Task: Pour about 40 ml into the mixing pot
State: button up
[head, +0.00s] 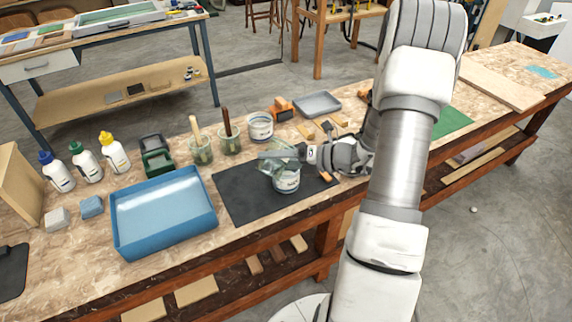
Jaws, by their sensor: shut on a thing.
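A small white pot with a printed label (286,183), which looks like the mixing pot, stands upright on the black mat (235,196). My gripper (300,155) comes in from the right and is shut on a clear, greenish container (281,155). The container is tilted, its body directly over the pot and overlapping its rim in the picture. I cannot tell whether the two touch or whether liquid is running. The level inside the pot is hidden.
A similar pale tin (261,126) stands behind the mat, beside two glass jars (201,150) (229,138) holding tools. A blue tray (164,212) lies left of the mat. Several capped bottles (115,154) stand farther left. The mat's front part is clear.

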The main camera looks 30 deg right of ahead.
jog(key=shift+f+m, duration=0.2)
jog(key=shift+m, duration=0.1)
jog(key=shift+d+r+m+y, duration=0.1)
jog(key=shift+r+m+y, duration=0.05)
jog(key=shift+m+y, duration=0.2)
jog(key=shift+s+a+r, duration=0.15)
jog(key=shift+s+a, duration=0.3)
jog(key=shift+a, duration=0.15)
dwell(0.8)
jog(key=shift+s+a+r+m+y+p, duration=0.1)
jog(key=shift+a+m+y+p, duration=0.05)
jog(key=shift+m+y+p, duration=0.25)
dwell(0.9)
